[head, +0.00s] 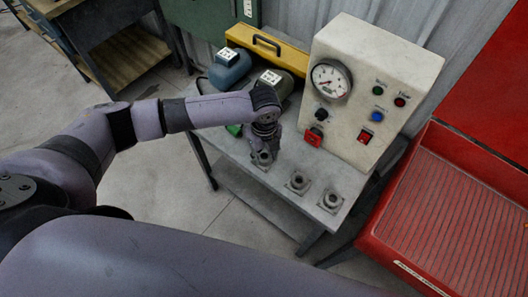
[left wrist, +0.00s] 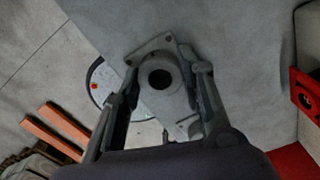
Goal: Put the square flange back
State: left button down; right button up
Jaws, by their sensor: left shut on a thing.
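My left gripper (head: 264,146) is over the left part of the grey bench top, pointing down. It is shut on a grey flange (head: 262,160), the left one in a row. In the left wrist view the flange (left wrist: 158,64) sits between the two fingers of the gripper (left wrist: 163,90); it has a round collar with a dark bore and an angular plate with a corner hole. I cannot tell whether its plate touches the bench. Two similar grey flanges, a middle one (head: 298,181) and a right one (head: 330,200), stand on the bench. My right gripper is out of view.
A cream control box (head: 365,85) with a gauge and buttons stands behind the flanges. A red tray (head: 445,215) is at the right. The bench's front edge is close to the flanges.

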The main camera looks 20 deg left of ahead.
aim_at(264, 156)
pick_arm(q)
jog(key=c, duration=1.1)
grip_release()
jog(key=shift+o, duration=0.2)
notch_tip(264, 156, up, 12)
jog(key=b, duration=0.1)
jog(key=shift+b, duration=0.4)
